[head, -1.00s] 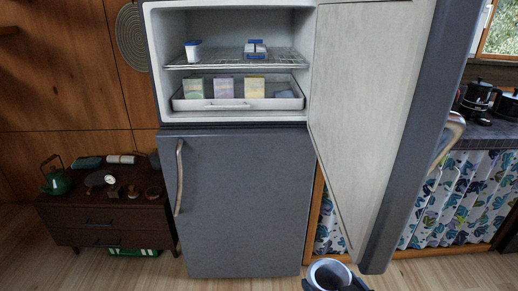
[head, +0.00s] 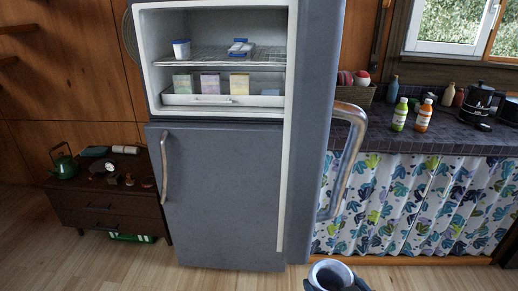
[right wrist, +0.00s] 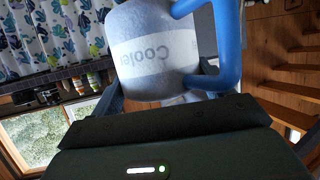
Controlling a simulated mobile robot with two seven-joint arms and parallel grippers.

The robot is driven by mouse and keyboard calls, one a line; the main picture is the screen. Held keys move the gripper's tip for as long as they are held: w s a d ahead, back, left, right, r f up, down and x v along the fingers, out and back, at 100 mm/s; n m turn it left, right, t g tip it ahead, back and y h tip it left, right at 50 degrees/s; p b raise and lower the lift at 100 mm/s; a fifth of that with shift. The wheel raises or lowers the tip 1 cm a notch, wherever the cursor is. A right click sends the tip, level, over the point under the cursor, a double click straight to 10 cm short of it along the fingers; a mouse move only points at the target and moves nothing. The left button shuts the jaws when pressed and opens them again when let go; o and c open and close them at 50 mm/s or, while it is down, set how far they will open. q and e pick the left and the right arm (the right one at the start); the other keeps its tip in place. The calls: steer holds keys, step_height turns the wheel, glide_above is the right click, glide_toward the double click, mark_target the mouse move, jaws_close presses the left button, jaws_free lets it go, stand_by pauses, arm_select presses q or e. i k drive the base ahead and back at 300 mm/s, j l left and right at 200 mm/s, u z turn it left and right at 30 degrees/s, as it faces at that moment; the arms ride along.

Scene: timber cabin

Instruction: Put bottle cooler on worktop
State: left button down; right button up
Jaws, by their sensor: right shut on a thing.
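The bottle cooler (head: 330,272) is a grey-blue cup at the bottom of the head view. In the right wrist view the cooler (right wrist: 150,45) shows a pale "Cooler" label and a blue handle. My right gripper (head: 336,284) is shut on it and holds it in the air in front of the fridge. The worktop (head: 390,143) is a dark tiled counter at the right, beyond the fridge door and well apart from the cooler. My left gripper is not in view.
The fridge's upper door (head: 310,130) stands open, nearly edge-on, its handle (head: 347,160) jutting toward the counter. Floor lies before the curtain.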

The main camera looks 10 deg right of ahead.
mark_target(367, 132)
steer(key=l+u, duration=0.1)
steer(key=l, duration=0.5)
steer(key=k+l+u, duration=0.1)
steer(key=l, duration=0.5)
steer(key=k+l+u, duration=0.15)
steer(key=l, duration=0.4)
steer(key=i+l, duration=0.1)
steer(key=l, duration=0.2)
steer(key=i+l+u, duration=0.1)
steer(key=l, duration=0.2)
steer(key=i+l+u, duration=0.1)
steer(key=l, duration=0.2)
steer(key=i+l, duration=0.15)
steer(key=l, duration=0.2)
steer(key=i+l+u, duration=0.1)
steer(key=l, duration=0.2)
steer(key=i+l, duration=0.15)
steer(key=l, duration=0.2)
steer(key=i+l, duration=0.15)
steer(key=l, duration=0.2)
steer(key=i+l+u, duration=0.1)
steer(key=l, duration=0.25)
